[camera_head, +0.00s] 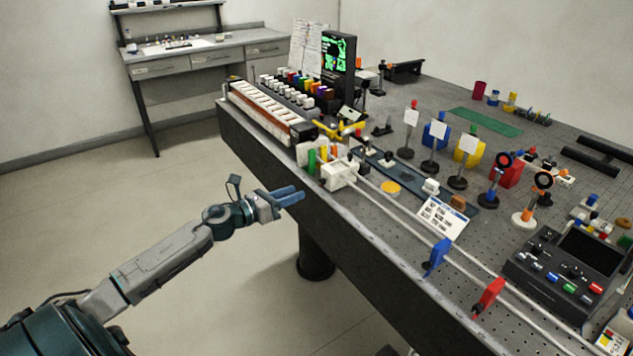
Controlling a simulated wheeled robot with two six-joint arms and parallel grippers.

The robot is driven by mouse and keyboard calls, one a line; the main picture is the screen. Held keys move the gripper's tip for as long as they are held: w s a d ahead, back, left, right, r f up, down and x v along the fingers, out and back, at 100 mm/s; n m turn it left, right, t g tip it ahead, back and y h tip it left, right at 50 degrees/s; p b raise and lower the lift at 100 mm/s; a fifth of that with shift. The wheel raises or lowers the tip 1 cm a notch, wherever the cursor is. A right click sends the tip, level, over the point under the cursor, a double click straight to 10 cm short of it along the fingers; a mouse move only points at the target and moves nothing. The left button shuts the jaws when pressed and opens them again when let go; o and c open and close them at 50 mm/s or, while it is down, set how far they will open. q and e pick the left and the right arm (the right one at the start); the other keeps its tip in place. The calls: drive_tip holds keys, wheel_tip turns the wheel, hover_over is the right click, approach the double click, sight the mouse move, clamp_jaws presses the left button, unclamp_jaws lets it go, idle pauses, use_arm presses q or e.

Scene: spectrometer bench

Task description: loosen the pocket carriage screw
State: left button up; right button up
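A white carriage block (340,173) sits on the twin pale rails (415,215) along the near edge of the bench. A small dark knob-like part shows on it, but I cannot make out which part is its screw. My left gripper (297,193) has blue fingers and is off the bench's near side, left of and below the carriage, apart from it. Its two fingers lie close together in this view, with nothing visible held; I cannot tell whether a gap separates them. My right gripper is out of view.
A blue clamp (437,256) and a red clamp (488,296) stand along the rails. A black control console (565,272) is at the right. Open floor (200,290) surrounds my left arm.

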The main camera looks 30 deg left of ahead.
sight(321, 182)
use_arm(q)
drive_tip(key=p+x, duration=0.3)
drive_tip(key=x, duration=0.4)
drive_tip(key=shift+a+r+p, duration=0.1)
drive_tip(key=shift+r+p, duration=0.05)
drive_tip(key=shift+p, duration=0.15)
drive_tip(key=shift+w+d, duration=0.25)
drive_tip(key=shift+w, duration=0.3)
clamp_jaws()
